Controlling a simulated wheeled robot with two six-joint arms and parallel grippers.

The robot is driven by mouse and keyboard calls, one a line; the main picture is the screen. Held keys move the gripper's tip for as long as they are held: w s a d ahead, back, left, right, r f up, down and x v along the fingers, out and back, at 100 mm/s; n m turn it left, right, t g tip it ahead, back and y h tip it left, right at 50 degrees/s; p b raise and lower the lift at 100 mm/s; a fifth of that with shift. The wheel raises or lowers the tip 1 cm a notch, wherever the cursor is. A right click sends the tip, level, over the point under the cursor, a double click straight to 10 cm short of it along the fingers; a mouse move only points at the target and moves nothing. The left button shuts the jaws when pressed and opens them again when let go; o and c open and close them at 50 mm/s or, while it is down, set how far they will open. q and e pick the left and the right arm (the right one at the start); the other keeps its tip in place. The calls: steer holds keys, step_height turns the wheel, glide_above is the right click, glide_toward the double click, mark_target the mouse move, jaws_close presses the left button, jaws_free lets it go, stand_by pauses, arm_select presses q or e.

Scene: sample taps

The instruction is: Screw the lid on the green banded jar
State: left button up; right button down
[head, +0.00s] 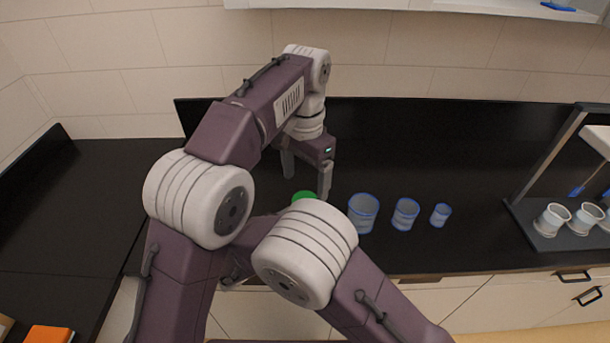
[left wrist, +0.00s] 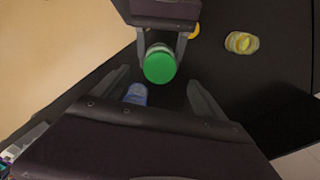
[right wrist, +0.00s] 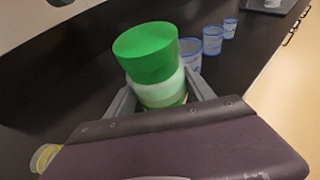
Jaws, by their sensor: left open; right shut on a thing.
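The green banded jar (right wrist: 160,90) stands upright between the fingers of my right gripper (right wrist: 163,100), which is shut on it. The green lid (right wrist: 146,50) sits on top of the jar; I cannot tell how tightly it is seated. The lid also shows in the left wrist view (left wrist: 160,65) and partly in the head view (head: 304,195). My left gripper (head: 307,178) is open with its fingers pointing down, near the lid and apart from it. In the left wrist view its fingers (left wrist: 162,90) are spread and empty. In the head view my right gripper is hidden behind my arms.
Blue-rimmed cups, a large (head: 363,214), a medium (head: 405,214) and a small one (head: 440,215), stand right of the jar on the black counter (head: 465,170). A rack (head: 540,232) with white cups is far right. A yellow-topped jar (left wrist: 242,42) stands near my right gripper.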

arm_select(q)
steer(key=shift+r, duration=0.95)
